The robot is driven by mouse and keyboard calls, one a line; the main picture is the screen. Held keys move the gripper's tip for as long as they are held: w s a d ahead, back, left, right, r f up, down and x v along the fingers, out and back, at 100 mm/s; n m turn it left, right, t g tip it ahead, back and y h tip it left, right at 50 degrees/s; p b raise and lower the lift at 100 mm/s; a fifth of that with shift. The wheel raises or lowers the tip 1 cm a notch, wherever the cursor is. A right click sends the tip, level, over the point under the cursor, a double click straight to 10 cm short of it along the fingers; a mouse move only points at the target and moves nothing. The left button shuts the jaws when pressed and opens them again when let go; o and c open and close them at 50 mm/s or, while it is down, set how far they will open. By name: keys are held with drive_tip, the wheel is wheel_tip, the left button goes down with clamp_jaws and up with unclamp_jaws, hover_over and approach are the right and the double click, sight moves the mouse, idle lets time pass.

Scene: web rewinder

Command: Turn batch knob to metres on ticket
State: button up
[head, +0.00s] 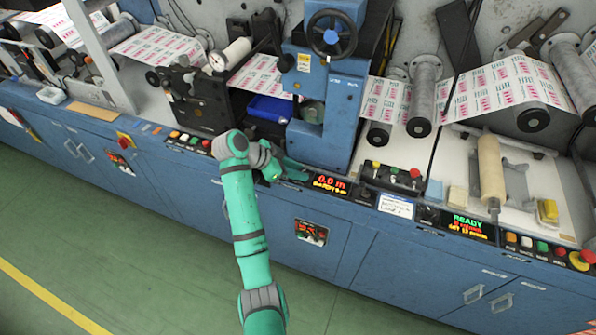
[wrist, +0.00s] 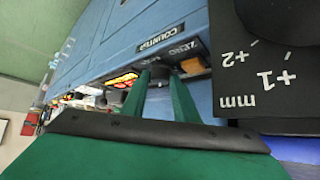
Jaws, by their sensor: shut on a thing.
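My gripper (head: 294,172) is at the front control strip, just left of the counter display (head: 330,184). The display shows 0.0 m in red over a smaller orange line that I cannot read surely. In the wrist view my two green fingers (wrist: 163,80) are shut on a small dark knob (wrist: 160,72), beside a panel marked COUNTER (wrist: 160,37). The knob's pointer and scale are hidden. A white card with handwriting, likely the ticket (head: 395,206), is on the strip right of the display; its figure is too small to read.
A black plate marked +1, +2 mm (wrist: 265,75) stands close beside my fingers. A blue press column (head: 330,100) rises behind the gripper. A second display (head: 468,226) reads READY, with coloured buttons (head: 527,243) beside it. The green floor is clear.

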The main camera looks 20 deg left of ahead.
drive_tip(key=shift+w+a+f+m+g+h, duration=0.1)
drive_tip(key=shift+m+g+h, duration=0.35)
drive_tip(key=shift+m+g, duration=0.4)
drive_tip(key=shift+w+f+m+g+h, duration=0.1)
drive_tip(key=shift+m+g+h, duration=0.4)
drive_tip(key=shift+m, duration=0.65)
drive_tip(key=o, duration=1.1)
drive_tip(key=shift+c, duration=0.2)
drive_tip(key=shift+r, duration=0.1)
drive_tip(key=shift+a+r, duration=0.2)
drive_tip(key=v, duration=1)
